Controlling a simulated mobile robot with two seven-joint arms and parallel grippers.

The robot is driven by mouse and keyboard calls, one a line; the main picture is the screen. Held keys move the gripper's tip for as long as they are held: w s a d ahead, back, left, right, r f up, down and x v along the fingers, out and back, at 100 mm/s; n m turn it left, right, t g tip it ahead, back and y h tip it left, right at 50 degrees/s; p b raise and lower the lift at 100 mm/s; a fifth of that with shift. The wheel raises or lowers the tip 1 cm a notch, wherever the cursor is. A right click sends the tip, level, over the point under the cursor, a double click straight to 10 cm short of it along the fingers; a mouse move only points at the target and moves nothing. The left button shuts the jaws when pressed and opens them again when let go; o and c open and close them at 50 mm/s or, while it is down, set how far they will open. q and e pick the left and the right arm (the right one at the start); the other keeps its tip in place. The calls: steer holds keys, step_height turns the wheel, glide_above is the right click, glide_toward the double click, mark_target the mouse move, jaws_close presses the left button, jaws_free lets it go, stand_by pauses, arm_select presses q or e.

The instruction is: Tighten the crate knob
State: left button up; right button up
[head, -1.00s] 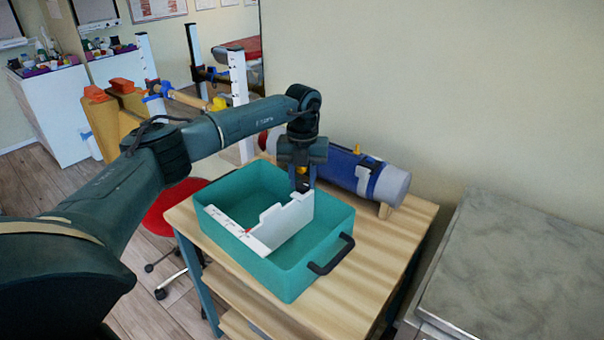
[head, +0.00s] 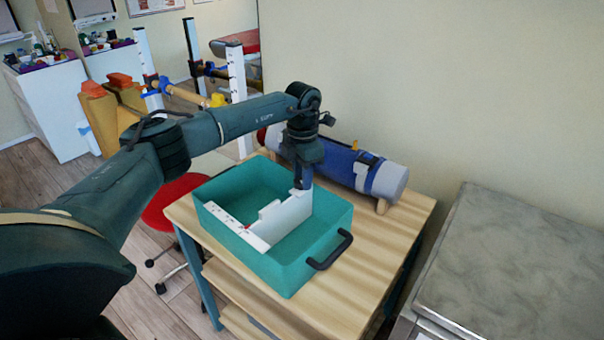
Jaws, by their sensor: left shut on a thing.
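A teal crate (head: 275,268) with a black handle (head: 330,250) stands on a wooden table. A white divider (head: 285,222) with a stepped top edge stands inside it, with small red marks near its left part. My left gripper (head: 302,186) points down over the far right end of the divider. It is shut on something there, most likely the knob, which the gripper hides. My right gripper is out of view.
A blue and grey roll (head: 385,182) lies on wooden supports behind the crate. The wooden table top (head: 385,248) is bare at the right. A grey marbled surface (head: 520,270) stands to the right, and a red stool (head: 170,205) stands at the left.

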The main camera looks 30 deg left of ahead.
arm_select(q)
steer(key=m, duration=0.4)
steer(key=shift+m, duration=0.3)
steer(key=shift+s+d+m, duration=0.1)
steer(key=shift+m, duration=1.6)
steer(key=shift+r+m, duration=0.1)
steer(key=shift+m, duration=0.2)
steer(key=o, duration=1)
steer(key=shift+c, duration=0.2)
step_height(320, 180, up, 13)
steer(key=b, duration=0.1)
steer(key=shift+s, duration=0.1)
